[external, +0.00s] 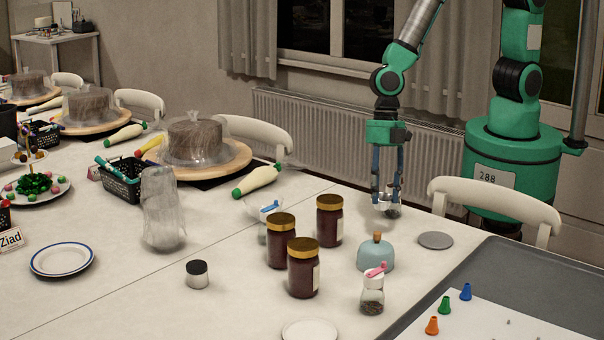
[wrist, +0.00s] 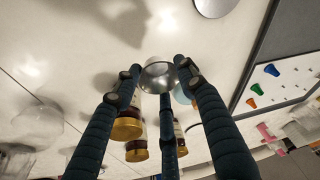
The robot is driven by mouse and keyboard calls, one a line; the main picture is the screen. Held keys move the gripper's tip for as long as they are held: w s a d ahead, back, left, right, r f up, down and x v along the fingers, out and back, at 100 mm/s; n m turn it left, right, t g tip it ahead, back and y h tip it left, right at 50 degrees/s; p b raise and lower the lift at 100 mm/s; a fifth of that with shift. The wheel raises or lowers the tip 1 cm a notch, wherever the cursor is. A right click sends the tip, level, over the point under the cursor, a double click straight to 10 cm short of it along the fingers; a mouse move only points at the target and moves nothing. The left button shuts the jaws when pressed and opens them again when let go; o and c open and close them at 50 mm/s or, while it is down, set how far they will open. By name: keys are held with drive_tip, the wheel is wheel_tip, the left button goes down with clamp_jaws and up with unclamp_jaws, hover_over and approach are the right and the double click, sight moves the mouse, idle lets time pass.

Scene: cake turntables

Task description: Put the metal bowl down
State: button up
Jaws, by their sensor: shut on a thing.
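My gripper (external: 386,198) hangs fingers-down over the far right part of the white table. It is shut on the small shiny metal bowl (external: 383,200). In the wrist view my gripper's (wrist: 160,78) dark blue fingers close around the metal bowl (wrist: 158,72) near the middle. The bowl is at or just above the tabletop; I cannot tell whether it touches. A small greenish item shows just beside or behind the bowl in the external view, too small to make out.
A flat grey disc (external: 435,240) lies right of my gripper. A blue domed thing (external: 375,254), dark jars with gold lids (external: 329,220) and a small jar with a pink spoon (external: 372,293) stand nearer. A white chair (external: 495,205) is behind. Bare table lies left of the bowl.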

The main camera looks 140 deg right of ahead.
drive_tip(key=shift+s+a+f+p, duration=0.15)
drive_tip(key=shift+s+a+f, duration=0.4)
drive_tip(key=shift+a, duration=2.65)
drive_tip(key=shift+s+a+f+p, duration=0.15)
drive_tip(key=shift+s+a+f, duration=0.4)
drive_tip(key=shift+a, duration=2.65)
drive_tip(key=shift+s+a+f+p, duration=0.15)
drive_tip(key=shift+s+a+f, duration=0.4)
drive_tip(key=shift+a, duration=2.65)
drive_tip(key=shift+w, duration=0.1)
drive_tip(key=shift+w+a+f, duration=0.2)
drive_tip(key=shift+w+f, duration=0.05)
drive_tip(key=shift+w, duration=2.25)
drive_tip(key=shift+w+a+f, duration=0.2)
drive_tip(key=shift+w+f, duration=0.05)
drive_tip(key=shift+w, duration=2.3)
drive_tip(key=shift+w+a+f, duration=0.2)
drive_tip(key=shift+w+f, duration=0.05)
drive_tip(key=shift+w, duration=2.25)
drive_tip(key=shift+w+f, duration=0.1)
drive_tip(key=shift+w, duration=0.3)
drive_tip(key=shift+f+b, duration=0.4)
drive_tip(key=shift+f, duration=1.3)
drive_tip(key=shift+f, duration=0.15)
